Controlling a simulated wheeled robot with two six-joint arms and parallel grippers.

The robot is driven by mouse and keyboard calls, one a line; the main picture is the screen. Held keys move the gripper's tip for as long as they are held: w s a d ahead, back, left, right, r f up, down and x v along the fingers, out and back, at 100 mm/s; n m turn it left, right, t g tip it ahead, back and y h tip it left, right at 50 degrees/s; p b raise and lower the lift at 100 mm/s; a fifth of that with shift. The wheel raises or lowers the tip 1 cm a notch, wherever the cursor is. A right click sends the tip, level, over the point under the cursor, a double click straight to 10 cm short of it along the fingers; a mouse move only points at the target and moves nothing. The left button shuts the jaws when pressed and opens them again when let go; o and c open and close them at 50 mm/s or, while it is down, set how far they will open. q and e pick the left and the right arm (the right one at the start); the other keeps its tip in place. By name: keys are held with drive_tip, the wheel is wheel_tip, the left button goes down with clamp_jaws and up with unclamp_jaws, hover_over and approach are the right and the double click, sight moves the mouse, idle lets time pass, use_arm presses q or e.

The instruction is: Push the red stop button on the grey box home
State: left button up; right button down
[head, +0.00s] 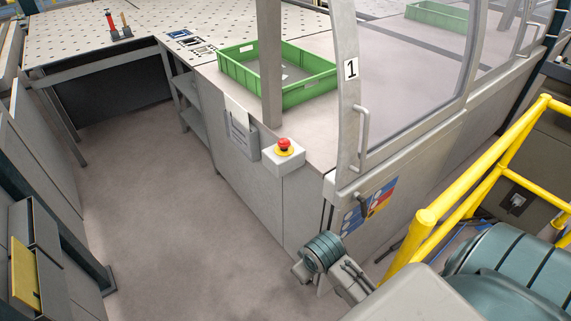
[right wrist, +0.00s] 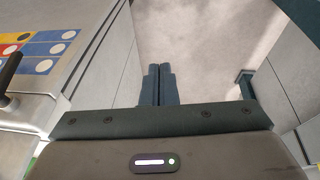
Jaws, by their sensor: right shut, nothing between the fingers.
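The red stop button (head: 284,143) sits on a yellow ring on top of the grey box (head: 284,160), at the near corner of the grey cabinet, in the middle of the head view. My right arm comes in from the lower right of the head view, below and right of the box, apart from it; its fingertips cannot be made out there. In the right wrist view my right gripper (right wrist: 158,70) has its two dark fingers together, with nothing between them. The button is not in the right wrist view. My left gripper is not in view.
A glazed machine door (head: 410,70) marked 1 stands right of the box. A green crate (head: 235,75) lies on the bench behind it. A yellow railing (head: 480,190) runs along the right. The floor (head: 160,200) on the left is clear.

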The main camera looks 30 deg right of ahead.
drive_tip(key=w+d+r, duration=0.3)
drive_tip(key=w+r, duration=0.1)
drive_tip(key=w, duration=0.4)
drive_tip(key=w+d+r+p, duration=0.1)
drive_tip(key=w+d+r, duration=0.25)
drive_tip(key=w, duration=0.35)
drive_tip(key=w+d+r, duration=0.2)
drive_tip(key=w+r, duration=0.3)
drive_tip(key=w, duration=0.3)
drive_tip(key=w+d+r, duration=0.4)
drive_tip(key=w+r, duration=0.1)
drive_tip(key=r, duration=0.2)
drive_tip(key=w+d+r+y, duration=0.1)
drive_tip(key=w+d+r, duration=0.4)
drive_tip(key=r, duration=0.3)
drive_tip(key=shift+w+r+m, duration=0.3)
drive_tip(key=shift+w+m, duration=0.1)
drive_tip(key=shift+w, duration=0.15)
